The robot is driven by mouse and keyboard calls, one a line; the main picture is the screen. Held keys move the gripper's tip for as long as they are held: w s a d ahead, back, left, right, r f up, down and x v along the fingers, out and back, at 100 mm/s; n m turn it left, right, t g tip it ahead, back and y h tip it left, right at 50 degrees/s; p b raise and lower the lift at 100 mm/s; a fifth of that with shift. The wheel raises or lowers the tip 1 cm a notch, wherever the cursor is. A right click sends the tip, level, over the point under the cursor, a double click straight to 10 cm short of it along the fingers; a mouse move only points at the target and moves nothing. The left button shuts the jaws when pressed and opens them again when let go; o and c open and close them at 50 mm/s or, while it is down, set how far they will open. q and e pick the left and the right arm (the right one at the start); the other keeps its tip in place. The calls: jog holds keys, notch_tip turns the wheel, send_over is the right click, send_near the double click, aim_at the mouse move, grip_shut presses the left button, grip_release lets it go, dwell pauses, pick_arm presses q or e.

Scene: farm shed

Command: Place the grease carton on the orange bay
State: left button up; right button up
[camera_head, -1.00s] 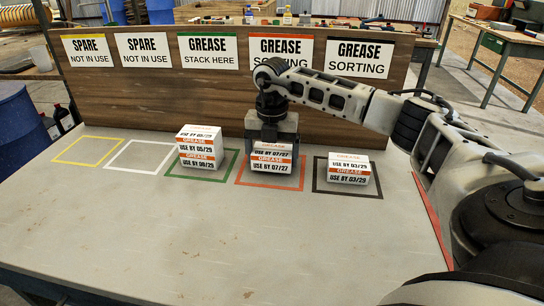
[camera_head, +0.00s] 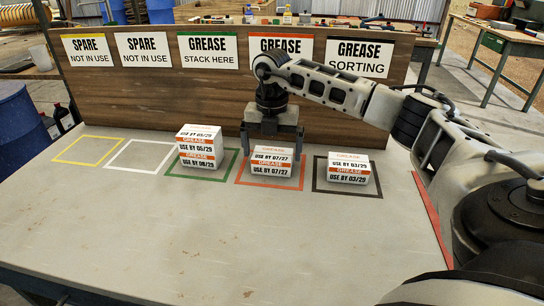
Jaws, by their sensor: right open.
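In the green bay (camera_head: 174,178) a taller stack of grease cartons (camera_head: 198,157) shows 05/29 above 06/29. My left gripper is out of view.
A wooden board (camera_head: 150,95) with signs stands behind the bays. The yellow bay (camera_head: 70,162) and white bay (camera_head: 118,169) at the left are empty. The front of the table is clear. My right arm spans the right side.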

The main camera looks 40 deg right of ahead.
aim_at(272, 156)
notch_tip(272, 156, up, 9)
jog(key=shift+r, duration=0.2)
dwell(0.6)
